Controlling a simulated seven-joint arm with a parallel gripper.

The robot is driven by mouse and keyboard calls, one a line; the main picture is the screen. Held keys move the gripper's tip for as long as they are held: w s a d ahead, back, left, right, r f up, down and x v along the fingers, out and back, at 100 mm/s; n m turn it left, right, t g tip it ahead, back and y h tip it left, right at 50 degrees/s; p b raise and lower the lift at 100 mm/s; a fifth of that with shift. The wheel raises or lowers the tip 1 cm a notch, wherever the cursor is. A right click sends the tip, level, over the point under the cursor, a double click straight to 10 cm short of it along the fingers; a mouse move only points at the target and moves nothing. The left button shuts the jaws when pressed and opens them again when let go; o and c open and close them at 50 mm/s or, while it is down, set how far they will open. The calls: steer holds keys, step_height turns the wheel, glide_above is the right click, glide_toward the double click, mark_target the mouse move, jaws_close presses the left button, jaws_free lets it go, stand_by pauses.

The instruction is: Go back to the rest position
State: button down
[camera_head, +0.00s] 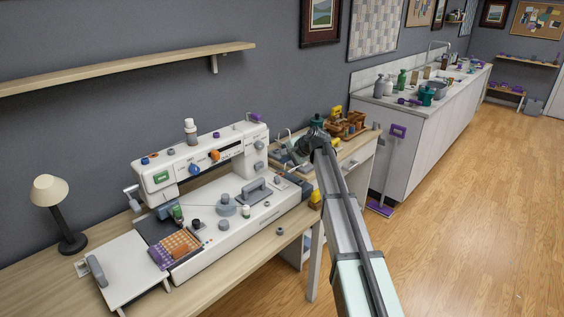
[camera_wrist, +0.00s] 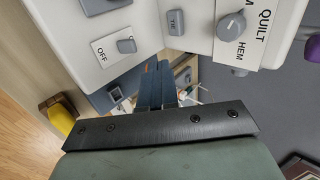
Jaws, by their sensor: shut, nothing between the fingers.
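The white quilting machine (camera_head: 250,232) stands on the wooden table in the head view, left of my arm. My arm reaches up from the bottom right, with its dark wrist (camera_head: 313,140) past the machine's right end. The fingers are hard to make out there. In the wrist view my gripper (camera_wrist: 158,72) is shut and empty, its two dark fingers side by side. Beyond it show white panels with an OFF switch (camera_wrist: 126,45), a TIE button (camera_wrist: 176,22) and a grey QUILT/HEM dial (camera_wrist: 231,25). I cannot tell whether the fingertips touch anything.
A patchwork piece (camera_head: 176,248) in orange and purple lies at the machine's left. A lamp (camera_head: 62,215) stands at far left. A wooden caddy (camera_head: 345,126) is behind my wrist. A shelf (camera_head: 130,66) hangs above. The floor (camera_head: 470,220) at right is clear.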

steer(key=shift+d, duration=0.1)
steer(key=d+f+h, duration=0.2)
steer(key=d, duration=1.2)
steer(key=s+d+f+h, duration=0.1)
steer(key=s+d+f, duration=0.2)
steer(key=d+f, duration=0.3)
steer(key=s+a+f+n+g+h, duration=0.1)
steer(key=s+a+f+n+g, duration=0.15)
steer(key=s+f, duration=1.3)
steer(key=s+a+f+n+g, duration=0.2)
steer(key=s+a+f+g, duration=0.15)
steer(key=s+f, duration=1.25)
steer(key=s+f+n+g+h, duration=0.1)
steer(key=s+f, duration=0.3)
steer(key=s, duration=0.8)
steer(key=s+f+n+g, duration=0.2)
steer(key=s+f+g, duration=0.2)
steer(key=s, duration=0.9)
steer(key=s+f+n+g+h, duration=0.1)
steer(key=s+f, duration=0.4)
steer(key=s, duration=0.8)
steer(key=shift+f+g+h, duration=0.15)
steer(key=shift+g+h, duration=0.15)
steer(key=shift+g, duration=0.4)
